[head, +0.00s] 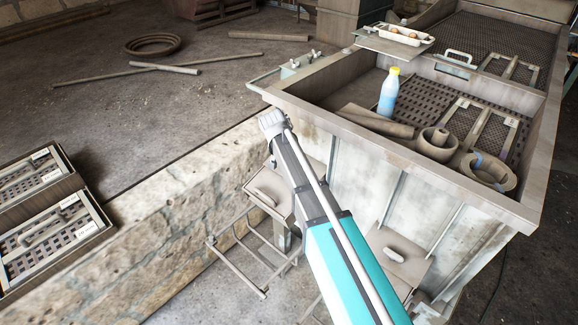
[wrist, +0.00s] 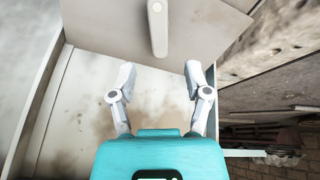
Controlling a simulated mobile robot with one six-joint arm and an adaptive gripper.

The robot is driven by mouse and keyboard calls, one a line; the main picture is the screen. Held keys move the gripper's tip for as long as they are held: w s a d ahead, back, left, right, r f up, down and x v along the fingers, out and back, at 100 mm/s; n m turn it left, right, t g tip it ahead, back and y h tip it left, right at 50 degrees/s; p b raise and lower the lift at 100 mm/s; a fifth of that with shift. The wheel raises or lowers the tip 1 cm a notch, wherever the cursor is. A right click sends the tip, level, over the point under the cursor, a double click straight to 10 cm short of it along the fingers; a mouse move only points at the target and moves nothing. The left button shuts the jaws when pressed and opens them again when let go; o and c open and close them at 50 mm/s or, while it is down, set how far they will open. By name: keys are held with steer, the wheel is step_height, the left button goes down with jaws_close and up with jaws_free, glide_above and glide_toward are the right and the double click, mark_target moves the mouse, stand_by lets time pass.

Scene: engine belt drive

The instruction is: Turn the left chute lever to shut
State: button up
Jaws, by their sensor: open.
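The left chute lever (head: 264,197) is a pale bar with rounded ends on a grey plate (head: 252,184) at the front left of the large bin, just left of my arm. In the wrist view a pale lever (wrist: 158,28) lies upright in the picture on a flat plate (wrist: 100,20). It looks like the left one. My gripper (wrist: 159,78) is open and empty. Its two fingertips are apart, below the lever's near end and to either side of its line, with no contact visible. In the head view my arm hides the gripper.
A second lever (head: 394,255) sits on the right chute. The bin (head: 460,190) holds a blue bottle (head: 388,92), a pipe and ring-shaped parts. A metal rack (head: 240,262) stands below the left chute. A stone wall (head: 170,210) runs along the left.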

steer(key=shift+b+x, duration=2.45)
steer(key=shift+x, duration=0.6)
